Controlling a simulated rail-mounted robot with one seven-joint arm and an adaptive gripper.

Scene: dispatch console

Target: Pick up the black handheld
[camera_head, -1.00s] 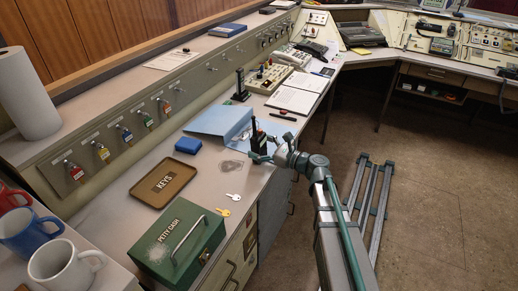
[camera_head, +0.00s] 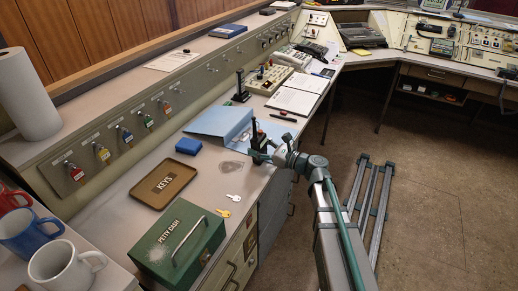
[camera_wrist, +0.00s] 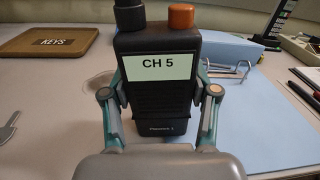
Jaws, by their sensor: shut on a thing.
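The black handheld (camera_wrist: 160,100) fills the middle of the wrist view, upright, with a "CH 5" label, a black antenna base and an orange knob on top. My gripper (camera_wrist: 160,112) is shut on it, one finger on each side. In the head view the handheld (camera_head: 257,138) stands small and dark at my gripper (camera_head: 260,152), over the desk near the blue folder. I cannot tell from these frames whether its base is clear of the desk.
A blue folder (camera_head: 220,122) lies beside the handheld. A KEYS tray (camera_head: 183,173), a blue box (camera_head: 188,146), loose keys (camera_head: 234,197) and a green cash box (camera_head: 165,252) are nearby. Another black handheld (camera_head: 241,88) stands farther back. Mugs (camera_head: 62,265) stand front left.

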